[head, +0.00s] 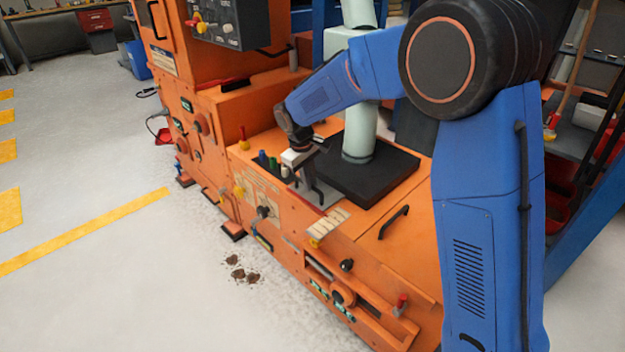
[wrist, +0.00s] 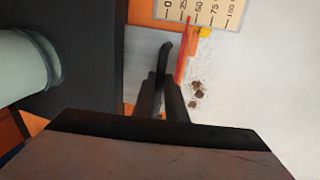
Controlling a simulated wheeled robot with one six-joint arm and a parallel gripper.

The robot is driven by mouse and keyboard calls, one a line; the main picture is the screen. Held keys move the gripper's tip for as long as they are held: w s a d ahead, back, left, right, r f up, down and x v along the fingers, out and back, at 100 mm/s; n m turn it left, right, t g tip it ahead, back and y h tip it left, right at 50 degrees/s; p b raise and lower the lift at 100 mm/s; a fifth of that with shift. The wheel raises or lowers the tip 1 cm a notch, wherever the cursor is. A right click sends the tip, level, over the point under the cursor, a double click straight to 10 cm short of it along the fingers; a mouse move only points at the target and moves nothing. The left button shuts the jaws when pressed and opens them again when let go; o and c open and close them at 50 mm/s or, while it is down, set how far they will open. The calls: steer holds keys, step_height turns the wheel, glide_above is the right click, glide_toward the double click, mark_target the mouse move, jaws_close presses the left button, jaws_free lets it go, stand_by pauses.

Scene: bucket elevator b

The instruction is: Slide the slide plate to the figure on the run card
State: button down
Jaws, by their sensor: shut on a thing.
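The slide plate (head: 330,191) is a flat grey plate on the orange machine, beside a black base. It also shows in the wrist view (wrist: 142,60). My gripper (head: 304,170) reaches down over the plate. In the wrist view its dark fingers (wrist: 162,98) are closed on the plate's dark upright handle (wrist: 166,52), whose curved end shows beyond them. A beige scale (wrist: 205,10) marked 0, 25, 50, 75 and 100 lies past the plate; it also shows in the head view (head: 327,222). A yellow tab (wrist: 205,32) sits below the scale, around 50 to 75. I cannot make out a run card.
A pale green column (head: 360,135) rises from the black base (head: 372,170) close to my gripper. Coloured knobs (head: 263,158) stand left of it. A black handle (head: 394,221) is on the orange cover to the right. Open floor lies to the left.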

steer(key=s+a, duration=0.2)
steer(key=shift+s+a, duration=0.3)
steer(key=c, duration=1.8)
jaws_free()
step_height(320, 180, up, 17)
steer(key=s+a, duration=0.2)
steer(key=shift+s+a, duration=0.2)
